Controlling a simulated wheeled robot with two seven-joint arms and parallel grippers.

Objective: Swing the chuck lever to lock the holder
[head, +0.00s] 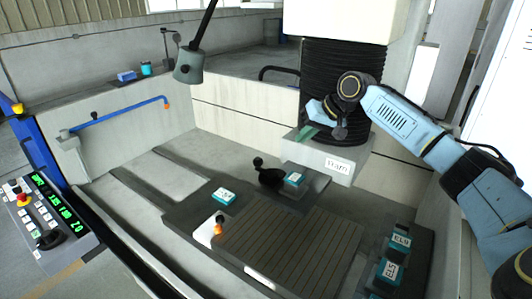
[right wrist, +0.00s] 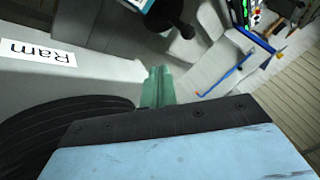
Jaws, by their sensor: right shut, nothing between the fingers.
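A black chuck lever (head: 258,163) with a round knob stands up from a dark round base on the grey fixture in the middle of the head view. Beside its base, to the right, is a teal block with a white label (head: 295,178), perhaps the holder. The black lever (right wrist: 187,30) also shows at the top of the right wrist view, only partly. My right gripper (head: 305,133) has green fingers, shut and empty. It is above and to the right of the lever, apart from it, in front of the ram. Its fingers (right wrist: 158,86) show in the wrist view. My left gripper is not in view.
The grey ram block (head: 338,167) labelled "Ram" hangs close by my right gripper. A slotted plate (head: 290,245) lies in front, with an orange-topped knob (head: 219,224) at its left. Teal blocks (head: 390,271) sit at right. A control panel (head: 45,215) stands left.

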